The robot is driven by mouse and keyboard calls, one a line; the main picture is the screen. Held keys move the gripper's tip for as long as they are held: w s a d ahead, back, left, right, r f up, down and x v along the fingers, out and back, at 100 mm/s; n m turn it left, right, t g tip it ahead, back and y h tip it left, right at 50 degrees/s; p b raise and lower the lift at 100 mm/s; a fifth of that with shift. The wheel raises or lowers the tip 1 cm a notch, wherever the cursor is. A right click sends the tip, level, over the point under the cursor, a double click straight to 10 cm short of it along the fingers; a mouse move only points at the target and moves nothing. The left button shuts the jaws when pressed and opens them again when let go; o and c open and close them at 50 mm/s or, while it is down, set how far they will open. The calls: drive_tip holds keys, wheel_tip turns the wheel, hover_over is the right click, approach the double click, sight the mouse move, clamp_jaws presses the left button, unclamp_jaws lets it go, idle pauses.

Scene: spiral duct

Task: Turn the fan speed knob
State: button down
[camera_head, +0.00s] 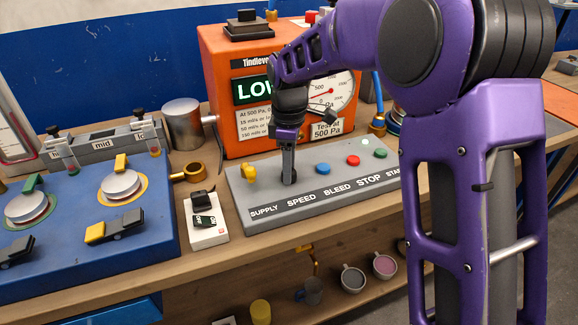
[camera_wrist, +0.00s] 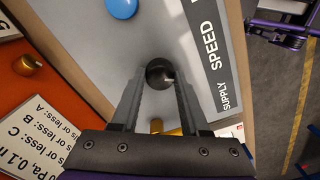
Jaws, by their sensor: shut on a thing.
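The fan speed knob (camera_wrist: 158,72) is a round black knob on the grey control panel (camera_head: 265,215), beside the printed word SPEED. In the wrist view my gripper (camera_wrist: 160,84) has a finger on either side of the knob and is shut on it. In the head view my gripper (camera_head: 288,179) points down at the panel above the SPEED label and largely hides the knob. The knob's pointer setting cannot be made out.
A yellow knob (camera_head: 249,171) sits left on the panel; blue (camera_head: 322,168), red (camera_head: 353,160) and green (camera_head: 380,153) buttons sit right. An orange tester (camera_head: 222,85) stands behind. A white switch box (camera_head: 207,235) and a blue unit (camera_head: 75,240) are at left.

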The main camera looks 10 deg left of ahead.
drive_tip(key=shift+r+m, duration=0.1)
drive_tip(key=shift+m, duration=0.2)
drive_tip(key=m+p, duration=0.2)
drive_tip(key=m, duration=0.1)
drive_tip(key=m+p, duration=0.1)
drive_tip(key=m, duration=0.4)
drive_tip(key=shift+m, duration=0.4)
drive_tip(key=m+p, duration=0.1)
drive_tip(key=m, duration=0.3)
drive_tip(key=shift+m+p, duration=0.7)
drive_tip(key=shift+m, duration=1.8)
drive_tip(key=shift+c, duration=2)
unclamp_jaws()
